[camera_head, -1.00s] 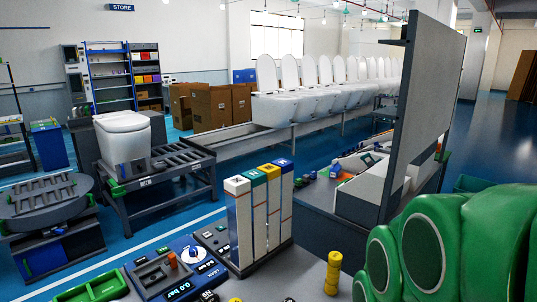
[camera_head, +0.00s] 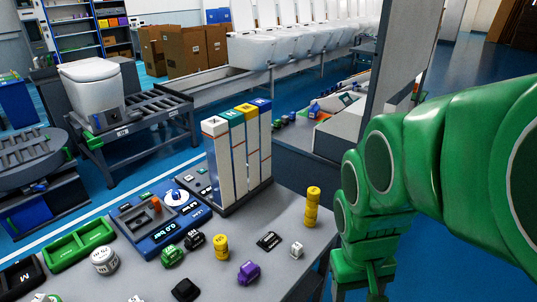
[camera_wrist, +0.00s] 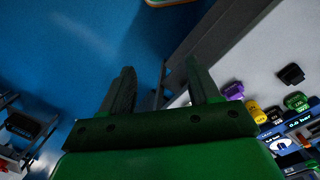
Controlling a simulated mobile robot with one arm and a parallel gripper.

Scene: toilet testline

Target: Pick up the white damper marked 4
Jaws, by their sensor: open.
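Several white pieces lie on the grey worktable (camera_head: 285,215). A small white piece (camera_head: 297,250) is near the right edge, and a white round piece (camera_head: 103,260) is at the left. Another white piece (camera_head: 137,299) is cut off by the bottom of the head view. Their marks are too small to read, so I cannot tell which one is marked 4. My gripper (camera_wrist: 162,72) is open and empty in the wrist view, over the floor and the table's edge. In the head view, my arm hangs at the right, beside the table.
Coloured pieces stand nearby: green (camera_head: 172,255), yellow (camera_head: 221,246), purple (camera_head: 249,272) and black (camera_head: 186,290). A yellow stack (camera_head: 312,207) stands at the right edge. Tall white columns (camera_head: 216,165), a blue gauge panel (camera_head: 165,215) and a green tray (camera_head: 78,244) occupy the back and left.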

